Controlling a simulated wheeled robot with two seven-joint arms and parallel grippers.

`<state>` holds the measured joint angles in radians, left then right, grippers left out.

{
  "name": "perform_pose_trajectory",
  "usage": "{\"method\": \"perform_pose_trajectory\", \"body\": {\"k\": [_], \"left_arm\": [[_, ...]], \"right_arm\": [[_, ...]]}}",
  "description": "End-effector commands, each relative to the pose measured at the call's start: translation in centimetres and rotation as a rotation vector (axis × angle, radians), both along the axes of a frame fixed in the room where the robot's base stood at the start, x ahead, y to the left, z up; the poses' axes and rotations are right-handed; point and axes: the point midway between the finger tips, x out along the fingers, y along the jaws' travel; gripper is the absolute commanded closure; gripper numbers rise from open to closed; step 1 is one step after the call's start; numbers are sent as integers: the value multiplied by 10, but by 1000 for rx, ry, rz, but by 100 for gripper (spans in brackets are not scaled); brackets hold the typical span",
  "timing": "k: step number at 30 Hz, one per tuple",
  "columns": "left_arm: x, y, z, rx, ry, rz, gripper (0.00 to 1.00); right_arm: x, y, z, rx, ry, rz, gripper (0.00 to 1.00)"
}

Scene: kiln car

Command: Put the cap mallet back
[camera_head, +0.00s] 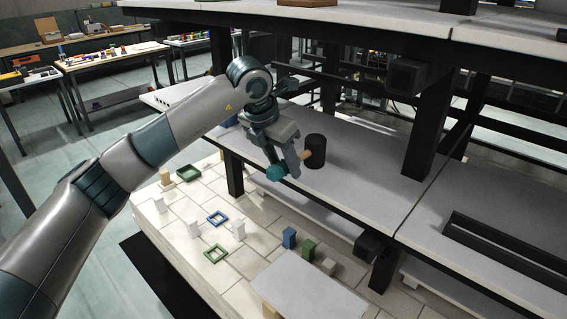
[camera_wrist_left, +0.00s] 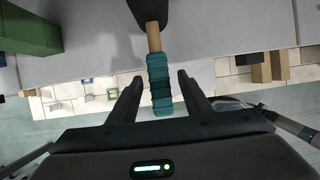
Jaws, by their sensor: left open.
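The cap mallet has a black cylindrical head (camera_head: 315,151), a short wooden handle and a teal grip (camera_head: 277,172). The head stands on the grey middle shelf near its front edge, and the grip sticks out toward me. My left gripper (camera_head: 286,163) is at the grip. In the left wrist view the open fingers (camera_wrist_left: 158,80) lie on either side of the teal grip (camera_wrist_left: 160,84), with a visible gap on both sides. The black head is partly cut off at the top of that view. My right gripper is not in view.
The grey shelf (camera_head: 365,178) has dark posts and another shelf above. Below lies a tiled deck (camera_head: 190,255) with blue and green frames and small blocks. A green box (camera_wrist_left: 28,30) shows left of the mallet in the wrist view. Workbenches stand far left.

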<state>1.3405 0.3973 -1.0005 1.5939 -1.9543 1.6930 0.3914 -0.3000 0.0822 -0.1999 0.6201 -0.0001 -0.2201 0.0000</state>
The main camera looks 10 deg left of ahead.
Motion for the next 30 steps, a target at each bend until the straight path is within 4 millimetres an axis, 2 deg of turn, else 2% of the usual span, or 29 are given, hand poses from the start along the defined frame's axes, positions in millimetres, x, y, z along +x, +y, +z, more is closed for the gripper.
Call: {"method": "perform_pose_trajectory", "body": {"k": [30], "left_arm": [[-10,8,32,-1,-1,0,55]], "right_arm": [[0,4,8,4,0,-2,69]]}}
